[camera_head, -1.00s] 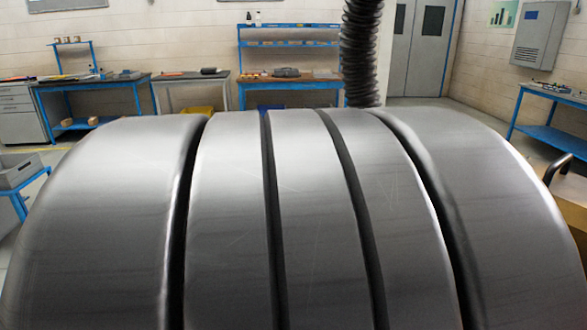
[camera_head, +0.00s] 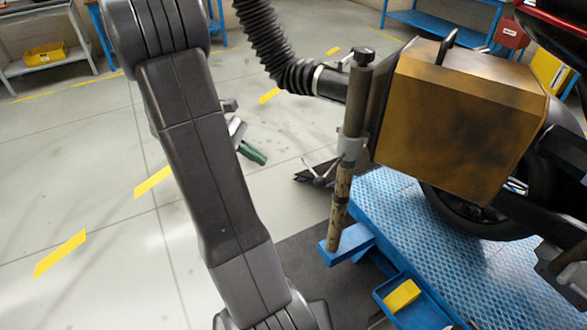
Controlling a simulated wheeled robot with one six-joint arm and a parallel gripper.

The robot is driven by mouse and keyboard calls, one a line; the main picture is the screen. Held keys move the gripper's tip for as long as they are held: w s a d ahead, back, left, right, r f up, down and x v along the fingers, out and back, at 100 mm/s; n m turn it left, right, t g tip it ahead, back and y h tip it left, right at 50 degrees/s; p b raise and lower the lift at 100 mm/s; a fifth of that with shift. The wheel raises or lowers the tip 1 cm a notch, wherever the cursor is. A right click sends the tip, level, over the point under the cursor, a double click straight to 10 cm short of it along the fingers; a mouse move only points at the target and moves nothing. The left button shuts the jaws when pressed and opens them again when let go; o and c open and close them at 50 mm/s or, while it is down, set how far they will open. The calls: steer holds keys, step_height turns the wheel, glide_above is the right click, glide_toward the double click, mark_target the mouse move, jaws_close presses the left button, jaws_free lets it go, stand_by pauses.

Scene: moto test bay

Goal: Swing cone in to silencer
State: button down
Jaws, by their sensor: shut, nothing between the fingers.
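A brown, box-shaped hood (camera_head: 455,125), seemingly the cone, has a black handle (camera_head: 446,46) on top. It sits beside an upright post (camera_head: 345,170) with a clamp, and a black ribbed hose (camera_head: 275,50) runs to its left side. A dark rounded part (camera_head: 560,140) just right of the hood may be the silencer; most of it is hidden, and I cannot tell whether they touch. My gripper (camera_head: 252,155), with green fingertips, is left of the post and apart from it, partly behind my arm link. It is shut and empty.
The post stands on a blue bracket at the edge of a blue ribbed platform (camera_head: 440,255), which bears a dark wheel (camera_head: 465,215). A blue tray (camera_head: 415,305) holds a yellow item. Open floor with yellow marks (camera_head: 60,255) lies left. A bench (camera_head: 40,60) stands behind.

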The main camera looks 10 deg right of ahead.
steer(key=s+d+f, duration=0.3)
steer(key=d+f, duration=0.2)
steer(key=d, duration=0.5)
steer(key=shift+s+d+f, duration=0.15)
steer(key=shift+s+d, duration=0.25)
steer(key=shift+s+d, duration=0.65)
steer(key=shift+s, duration=0.35)
steer(key=shift+a, duration=0.1)
